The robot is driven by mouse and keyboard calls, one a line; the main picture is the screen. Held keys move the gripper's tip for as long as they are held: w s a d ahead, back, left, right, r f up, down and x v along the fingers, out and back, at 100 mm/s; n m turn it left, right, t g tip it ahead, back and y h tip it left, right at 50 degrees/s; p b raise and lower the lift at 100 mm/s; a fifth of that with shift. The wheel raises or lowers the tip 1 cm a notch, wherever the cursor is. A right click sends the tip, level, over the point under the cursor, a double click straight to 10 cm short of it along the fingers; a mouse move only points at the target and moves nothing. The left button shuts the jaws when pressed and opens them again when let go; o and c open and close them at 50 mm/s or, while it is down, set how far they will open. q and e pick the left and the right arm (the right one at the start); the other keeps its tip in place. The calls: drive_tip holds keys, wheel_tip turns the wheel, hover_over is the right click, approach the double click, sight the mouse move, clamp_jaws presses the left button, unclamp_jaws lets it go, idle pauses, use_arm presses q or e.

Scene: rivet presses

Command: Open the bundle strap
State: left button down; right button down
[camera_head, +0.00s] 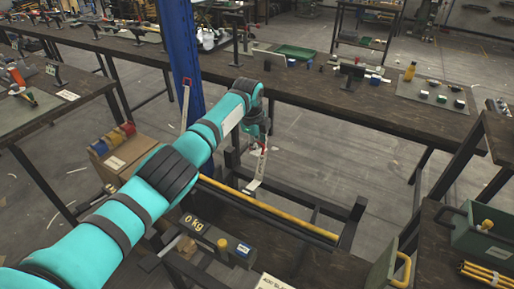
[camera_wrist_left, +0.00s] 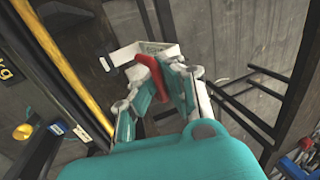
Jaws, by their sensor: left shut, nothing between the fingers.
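A strap (camera_head: 257,172) with a white band and red end stands up beside a long yellow bar (camera_head: 285,220) in a dark frame. In the left wrist view, the white band (camera_wrist_left: 158,48) carries lettering, and a red piece (camera_wrist_left: 150,74) lies in front of it. My left gripper (camera_head: 260,143) is at the strap's upper end, with its fingers shut. In the left wrist view, the left gripper's fingers (camera_wrist_left: 157,82) are right at the red piece and partly overlap it; I cannot tell whether they touch. My right gripper is not in view.
A second upright strap with a red top (camera_head: 187,90) stands near the blue post (camera_head: 178,50). A box with a 0 kg display (camera_head: 218,240) sits in front of the frame. Long workbenches (camera_head: 325,100) run behind.

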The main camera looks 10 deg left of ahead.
use_arm(q)
drive_tip(key=shift+w+d, duration=0.15)
drive_tip(key=shift+w, duration=0.05)
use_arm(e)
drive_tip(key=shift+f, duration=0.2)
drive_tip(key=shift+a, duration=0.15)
use_arm(q)
drive_tip(key=c, duration=2)
unclamp_jaws()
drive_tip(key=o, duration=0.6)
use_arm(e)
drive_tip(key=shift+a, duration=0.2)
use_arm(q)
drive_tip(key=shift+s, duration=0.1)
drive_tip(key=v, duration=1.2)
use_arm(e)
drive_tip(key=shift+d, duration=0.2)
